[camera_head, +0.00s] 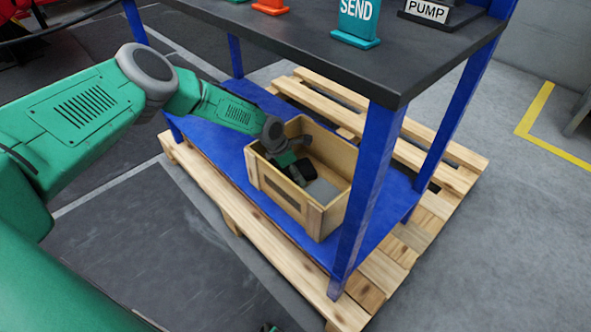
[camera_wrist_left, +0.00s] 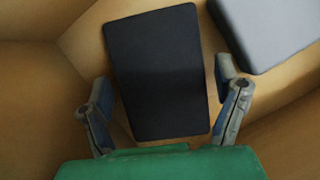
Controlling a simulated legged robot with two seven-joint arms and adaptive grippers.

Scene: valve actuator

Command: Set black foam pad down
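The black foam pad (camera_wrist_left: 157,75) lies inside the wooden crate (camera_head: 282,190), flat or nearly so. In the left wrist view it sits between the two fingers of my left gripper (camera_wrist_left: 164,88), which are spread apart. A gap shows between the pad and the right-hand finger; the left-hand finger is close to the pad's edge, and contact is unclear. In the head view my left gripper (camera_head: 291,168) is down inside the crate, and the pad is hard to make out there.
A grey pad (camera_head: 322,192) lies in the crate beside the black one. The crate stands on a blue shelf (camera_head: 222,160) under the dark tabletop (camera_head: 300,40), near a blue table leg (camera_head: 364,180). A wooden pallet (camera_head: 262,245) is underneath.

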